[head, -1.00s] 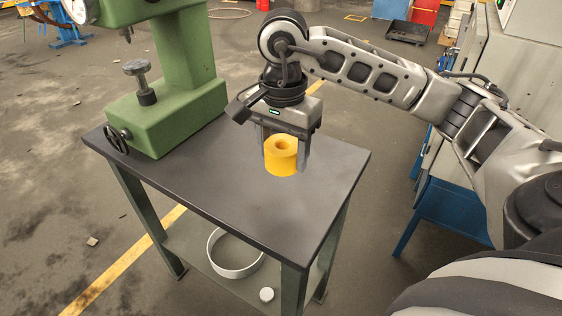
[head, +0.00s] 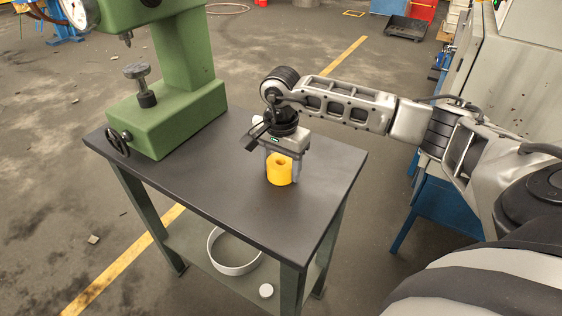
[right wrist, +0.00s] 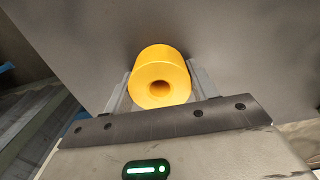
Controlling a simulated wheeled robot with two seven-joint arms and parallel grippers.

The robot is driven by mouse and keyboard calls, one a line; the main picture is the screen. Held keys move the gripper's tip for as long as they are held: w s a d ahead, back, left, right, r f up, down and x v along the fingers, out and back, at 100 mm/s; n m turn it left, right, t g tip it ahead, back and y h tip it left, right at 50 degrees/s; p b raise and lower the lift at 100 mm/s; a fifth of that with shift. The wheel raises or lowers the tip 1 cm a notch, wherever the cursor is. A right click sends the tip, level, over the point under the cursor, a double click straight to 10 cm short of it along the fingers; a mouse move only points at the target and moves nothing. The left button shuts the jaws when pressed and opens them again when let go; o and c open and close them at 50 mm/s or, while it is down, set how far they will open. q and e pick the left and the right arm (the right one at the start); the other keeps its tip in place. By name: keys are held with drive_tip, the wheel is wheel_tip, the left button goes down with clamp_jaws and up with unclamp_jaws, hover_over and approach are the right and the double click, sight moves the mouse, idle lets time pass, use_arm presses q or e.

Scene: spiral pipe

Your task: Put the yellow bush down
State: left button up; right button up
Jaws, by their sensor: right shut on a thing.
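The yellow bush (head: 279,172) is a short, thick ring with a hole through its middle. My right gripper (head: 281,170) is shut on it from above, over the dark tabletop (head: 215,185). The bush is upright and at or very close to the tabletop; I cannot tell for sure whether it touches. In the right wrist view the bush (right wrist: 160,78) sits between the two fingers (right wrist: 162,88), with its hole facing the camera. My left gripper is not in view.
A green press (head: 170,110) with a handwheel stands on the table's left part. The tabletop in front of and right of the bush is clear. A grey cabinet (head: 503,80) stands at right.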

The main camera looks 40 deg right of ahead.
drive_tip(key=shift+f, duration=0.1)
drive_tip(key=o, duration=1.4)
drive_tip(key=shift+o, duration=0.2)
